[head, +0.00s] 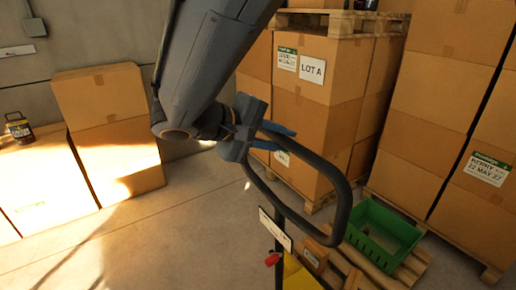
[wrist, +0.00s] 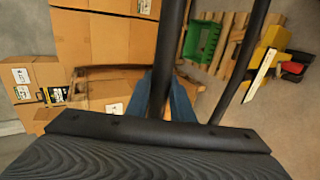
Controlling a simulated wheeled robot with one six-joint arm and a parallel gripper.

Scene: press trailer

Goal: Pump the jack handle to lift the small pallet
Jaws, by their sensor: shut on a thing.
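The jack handle (head: 345,200) is a dark rounded loop rising from the yellow pallet jack (head: 297,274) at the bottom of the head view. My gripper (head: 280,140) is shut on the upper left part of the loop. In the wrist view, the handle's dark bar (wrist: 172,45) runs between the blue fingers of my gripper (wrist: 162,98). A white label plate (head: 275,229) and a red lever (head: 272,259) sit on the handle's stem. The small wooden pallet (head: 408,272) carries a green crate (head: 397,217) and a small box (head: 314,255). Its height off the floor cannot be told.
Tall carton stacks, one labelled LOT A (head: 312,70), stand behind the handle, and another stack (head: 450,100) stands at right on a pallet. More cartons (head: 115,130) stand at left, with a dark canister (head: 18,128) on one. The concrete floor (head: 190,235) at left of the jack is clear.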

